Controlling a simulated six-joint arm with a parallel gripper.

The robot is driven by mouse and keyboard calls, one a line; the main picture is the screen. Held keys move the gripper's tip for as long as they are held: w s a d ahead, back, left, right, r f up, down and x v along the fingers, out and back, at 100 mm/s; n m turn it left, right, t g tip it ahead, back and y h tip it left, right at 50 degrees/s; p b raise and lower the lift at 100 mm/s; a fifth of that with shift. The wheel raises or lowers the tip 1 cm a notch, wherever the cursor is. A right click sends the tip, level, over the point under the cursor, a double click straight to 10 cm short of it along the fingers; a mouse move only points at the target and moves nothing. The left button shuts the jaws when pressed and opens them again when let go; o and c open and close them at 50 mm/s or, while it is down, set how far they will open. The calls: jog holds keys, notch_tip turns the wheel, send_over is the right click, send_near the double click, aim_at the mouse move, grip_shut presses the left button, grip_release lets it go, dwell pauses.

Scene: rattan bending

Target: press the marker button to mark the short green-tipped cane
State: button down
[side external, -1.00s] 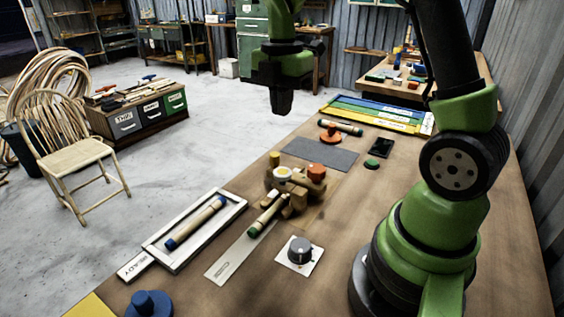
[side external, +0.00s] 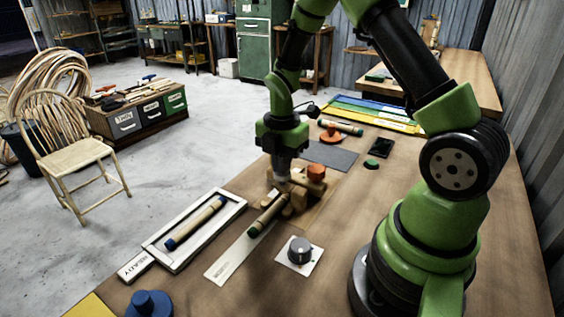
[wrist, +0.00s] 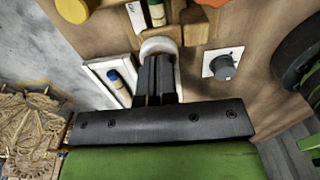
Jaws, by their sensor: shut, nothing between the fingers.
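The green-tipped cane (side external: 268,214) lies in the wooden block fixture (side external: 299,200), its green end toward the front left. The wrist view shows part of this cane (wrist: 156,12). My gripper (side external: 282,176) is shut and empty, pointing down at the top of the fixture. In the wrist view, its fingertips (wrist: 158,58) overlap a round white button (wrist: 158,44). In the side view my gripper hides this button. I cannot tell whether the button is pushed down.
A blue-tipped cane (side external: 195,223) lies in a white tray (side external: 236,205) at left. A grey dial (side external: 300,250) sits in front, also seen in the wrist view (wrist: 222,67). An orange knob (side external: 316,172) stands beside my gripper. Bare table lies to the right.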

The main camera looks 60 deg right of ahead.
jog(key=shift+f, duration=1.15)
jog(key=shift+r, duration=0.1)
notch_tip(320, 180, up, 14)
jog(key=shift+r, duration=0.25)
